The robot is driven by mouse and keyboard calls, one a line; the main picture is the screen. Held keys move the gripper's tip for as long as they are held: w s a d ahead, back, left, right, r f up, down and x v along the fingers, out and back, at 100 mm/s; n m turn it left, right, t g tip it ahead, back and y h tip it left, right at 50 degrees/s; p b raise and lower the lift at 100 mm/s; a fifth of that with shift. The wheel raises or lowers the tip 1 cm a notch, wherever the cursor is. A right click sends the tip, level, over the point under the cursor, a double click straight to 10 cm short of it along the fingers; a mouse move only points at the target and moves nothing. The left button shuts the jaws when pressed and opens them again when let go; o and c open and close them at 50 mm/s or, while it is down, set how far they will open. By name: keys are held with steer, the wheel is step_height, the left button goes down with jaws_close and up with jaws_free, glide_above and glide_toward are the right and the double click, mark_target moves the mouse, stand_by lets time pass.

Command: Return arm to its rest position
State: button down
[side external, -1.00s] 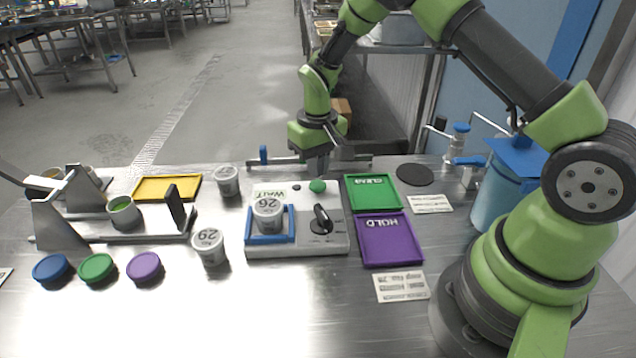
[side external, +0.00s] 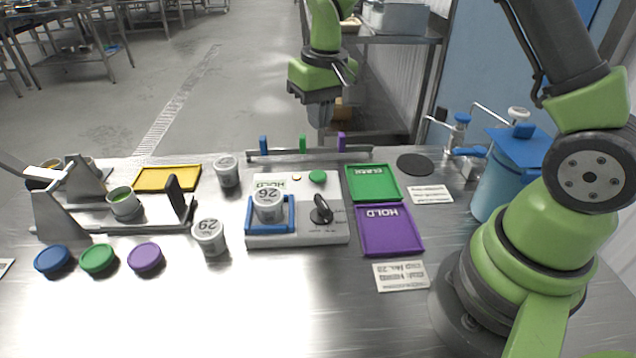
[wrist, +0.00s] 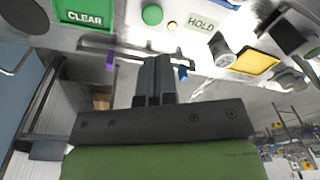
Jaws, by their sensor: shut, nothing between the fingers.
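My gripper (side external: 322,118) is shut and empty. In the side external view it hangs in the air above and behind the far edge of the steel table, near the rack with blue, green and purple pegs (side external: 303,144). In the wrist view my gripper (wrist: 154,62) points toward the table edge, and it hides part of that rack. The scale-like station (side external: 330,238) holds a cup marked 26 (side external: 268,203) in its blue frame, and its small display reads HOLD in the wrist view (wrist: 201,23).
A green CLEAR tray (side external: 374,183) and a purple HOLD tray (side external: 390,231) lie right of the station. A cup marked 29 (side external: 209,238), another cup (side external: 227,171), a yellow tray (side external: 167,178) and lids (side external: 98,259) lie left. A blue-lidded container (side external: 500,185) stands right.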

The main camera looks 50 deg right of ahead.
steer(key=s+a+r+t, duration=0.3)
steer(key=s+r, duration=0.5)
steer(key=r, duration=0.4)
steer(key=s+a+r+t+y, duration=0.1)
steer(key=s, duration=0.5)
steer(key=s+a+r+t, duration=0.1)
steer(key=s+r+t, duration=0.1)
steer(key=s, duration=0.5)
steer(key=shift+a+m+y, duration=0.25)
steer(key=shift+m+y, duration=0.15)
